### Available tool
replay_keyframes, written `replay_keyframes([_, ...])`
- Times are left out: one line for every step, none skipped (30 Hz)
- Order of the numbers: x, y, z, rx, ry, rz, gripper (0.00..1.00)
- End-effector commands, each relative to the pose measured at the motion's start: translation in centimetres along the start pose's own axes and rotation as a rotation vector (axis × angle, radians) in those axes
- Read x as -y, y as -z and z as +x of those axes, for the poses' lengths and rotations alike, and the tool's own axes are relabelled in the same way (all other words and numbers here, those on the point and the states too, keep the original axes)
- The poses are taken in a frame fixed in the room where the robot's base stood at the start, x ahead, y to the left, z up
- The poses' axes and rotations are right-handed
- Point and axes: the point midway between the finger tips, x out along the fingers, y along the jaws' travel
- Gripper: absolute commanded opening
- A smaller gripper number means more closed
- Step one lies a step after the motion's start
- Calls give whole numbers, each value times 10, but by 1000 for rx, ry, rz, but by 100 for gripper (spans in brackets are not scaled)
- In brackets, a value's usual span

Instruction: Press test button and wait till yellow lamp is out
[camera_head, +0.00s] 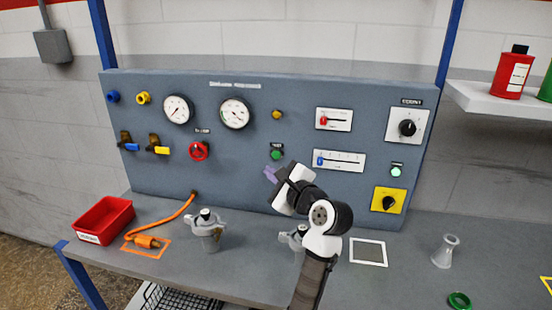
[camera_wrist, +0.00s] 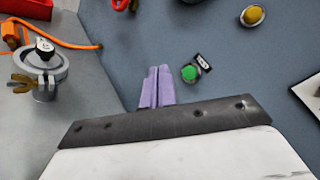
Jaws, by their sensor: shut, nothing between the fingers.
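The green test button (camera_head: 277,155) sits on the grey-blue panel under a small dark label. It also shows in the wrist view (camera_wrist: 189,73), just right of and beyond my fingertips. The yellow lamp (camera_head: 277,114) is above the button on the panel; in the wrist view the lamp (camera_wrist: 253,15) is a dull yellow dome, and I cannot tell surely whether it is lit. My gripper (camera_head: 270,173), with purple fingers, is shut and empty just below and left of the button. In the wrist view the fingers (camera_wrist: 157,87) lie side by side, seemingly apart from the button.
A red valve wheel (camera_head: 198,151) and two gauges are left of the button. Sliders (camera_head: 339,160) and knobs are to the right. On the bench stand a grey metal vessel (camera_head: 208,229), a red bin (camera_head: 104,220) and an orange hose (camera_head: 170,221).

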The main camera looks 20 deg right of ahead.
Motion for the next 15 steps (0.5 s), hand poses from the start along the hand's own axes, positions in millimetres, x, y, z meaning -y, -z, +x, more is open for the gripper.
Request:
replay_keyframes([3,5,6,0,0,0,0])
replay_keyframes([5,7,9,1,0,-1,0])
replay_keyframes([8,10,13,1,0,-1,0])
replay_keyframes([10,12,16,1,0,0,0])
replay_keyframes([12,13,18,1,0,0,0])
replay_keyframes([17,13,21,1,-1,1,0])
replay_keyframes([18,15,24,0,-1,0,0])
replay_keyframes([20,17,26,0,-1,0,0])
replay_keyframes([21,19,28,0,-2,1,0])
replay_keyframes([22,20,30,0,-1,0,0])
replay_keyframes([23,21,31,0,-1,0,0])
replay_keyframes([24,22,32,0,0,-1,0])
replay_keyframes([25,23,33,0,0,-1,0])
replay_keyframes([25,24,34,0,0,-1,0])
replay_keyframes([26,24,35,0,0,-1,0])
